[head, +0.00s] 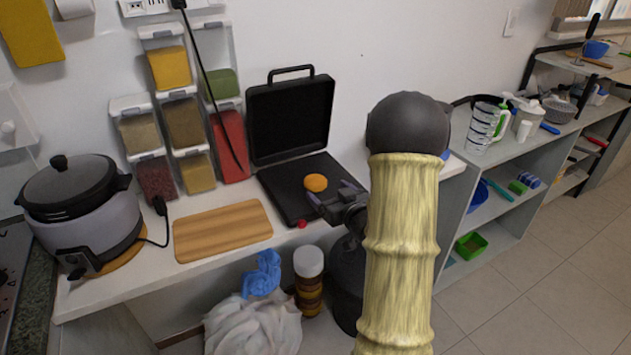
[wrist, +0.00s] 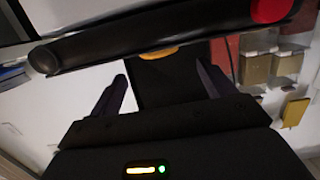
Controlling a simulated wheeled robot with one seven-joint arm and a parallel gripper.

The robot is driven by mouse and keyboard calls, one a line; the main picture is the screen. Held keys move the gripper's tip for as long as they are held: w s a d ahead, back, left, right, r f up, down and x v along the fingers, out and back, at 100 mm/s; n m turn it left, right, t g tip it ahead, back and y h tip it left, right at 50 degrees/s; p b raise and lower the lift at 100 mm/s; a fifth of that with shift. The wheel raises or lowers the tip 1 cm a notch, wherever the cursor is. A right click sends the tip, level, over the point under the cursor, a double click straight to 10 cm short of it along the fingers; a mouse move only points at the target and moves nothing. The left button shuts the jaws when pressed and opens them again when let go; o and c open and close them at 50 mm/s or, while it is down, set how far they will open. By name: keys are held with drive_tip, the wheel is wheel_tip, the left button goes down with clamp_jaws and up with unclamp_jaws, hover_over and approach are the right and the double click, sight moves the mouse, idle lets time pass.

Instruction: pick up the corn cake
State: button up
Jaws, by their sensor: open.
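The corn cake (head: 316,183) is a small round orange-yellow disc on the black lower plate of an open grill (head: 274,184). In the wrist view a thin strip of the corn cake (wrist: 165,53) shows, the rest hidden behind a dark bar. My gripper (head: 329,196) is open and appears empty, just to the right and front of the corn cake in the head view. In the wrist view my gripper's fingers (wrist: 166,82) are spread apart, with the corn cake strip beyond the gap between them. I cannot tell the exact height of the fingers above the plate.
The grill's lid (head: 290,118) stands upright behind its plate. A wooden board (head: 222,231) lies to the left, with a rice cooker (head: 85,213) farther left. Spice dispensers (head: 185,122) stand against the wall. A red knob (head: 302,224) sits by the grill's front edge.

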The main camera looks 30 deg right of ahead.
sight(318, 182)
drive_tip(key=shift+w+f, duration=0.15)
drive_tip(key=shift+w, duration=0.65)
drive_tip(key=shift+w+f, duration=0.1)
drive_tip(key=shift+w, duration=0.7)
drive_tip(key=shift+w, duration=0.1)
drive_tip(key=w, duration=0.2)
drive_tip(key=w+f, duration=0.1)
drive_tip(key=w, duration=0.2)
drive_tip(key=shift+a+f+p, duration=0.1)
drive_tip(key=shift+a+p, duration=0.05)
drive_tip(key=shift+p, duration=0.25)
drive_tip(key=shift+c, duration=0.4)
drive_tip(key=c, duration=1.1)
wheel_tip(318, 182, up, 10)
drive_tip(key=shift+p, duration=0.4)
